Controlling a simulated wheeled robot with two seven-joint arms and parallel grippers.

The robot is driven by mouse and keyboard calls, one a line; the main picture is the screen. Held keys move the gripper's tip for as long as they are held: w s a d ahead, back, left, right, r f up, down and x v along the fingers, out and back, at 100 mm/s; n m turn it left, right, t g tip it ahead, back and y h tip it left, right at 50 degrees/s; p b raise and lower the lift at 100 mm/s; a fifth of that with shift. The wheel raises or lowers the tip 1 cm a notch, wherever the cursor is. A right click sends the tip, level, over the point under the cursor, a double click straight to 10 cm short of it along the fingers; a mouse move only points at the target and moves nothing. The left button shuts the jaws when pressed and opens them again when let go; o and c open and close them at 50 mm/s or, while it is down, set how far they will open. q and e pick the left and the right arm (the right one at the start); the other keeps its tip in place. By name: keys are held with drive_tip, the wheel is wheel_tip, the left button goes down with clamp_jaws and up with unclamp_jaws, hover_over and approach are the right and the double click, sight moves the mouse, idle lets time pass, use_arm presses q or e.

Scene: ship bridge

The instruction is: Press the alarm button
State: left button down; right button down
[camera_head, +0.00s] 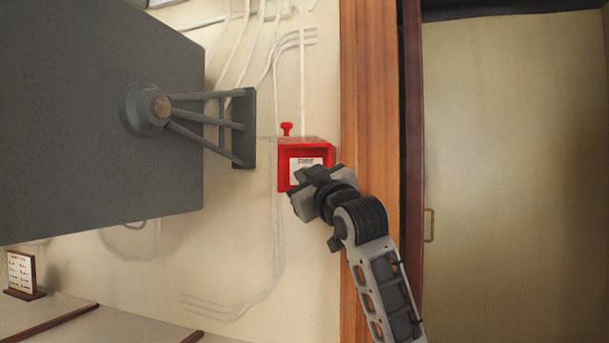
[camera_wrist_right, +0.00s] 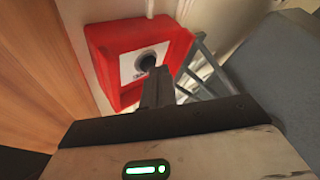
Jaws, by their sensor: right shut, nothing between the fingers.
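The red alarm box (camera_head: 318,146) is fixed to the cream wall, just left of the wooden door frame, and has a white label plate on its front. In the right wrist view the red alarm box (camera_wrist_right: 115,45) shows a white plate with a dark round alarm button (camera_wrist_right: 147,61). My right gripper (camera_head: 300,190) is shut and empty, in front of the lower part of the box. In the wrist view its shut fingers (camera_wrist_right: 156,84) point at the button and overlap its lower edge; I cannot tell whether they touch it. My left gripper is not in view.
A large grey panel (camera_head: 90,110) on a strutted wall bracket (camera_head: 243,128) stands left of the box. White cables run along the wall. A wooden door frame (camera_head: 368,120) and a beige door (camera_head: 510,170) are on the right. A small framed sign (camera_head: 21,274) stands at lower left.

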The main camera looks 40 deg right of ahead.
drive_tip(key=shift+w+d, duration=0.15)
drive_tip(key=shift+d, duration=0.1)
drive_tip(key=shift+a, duration=0.1)
idle(0.5)
drive_tip(key=shift+s+a, duration=0.4)
drive_tip(key=shift+a, duration=0.25)
drive_tip(key=shift+a, duration=0.1)
drive_tip(key=s+a, duration=0.1)
drive_tip(key=a, duration=0.1)
drive_tip(key=s+a, duration=0.1)
drive_tip(key=a, duration=0.1)
drive_tip(key=shift+s+a+p, duration=0.1)
drive_tip(key=shift+s+p, duration=0.05)
drive_tip(key=shift+p, duration=0.25)
idle(0.6)
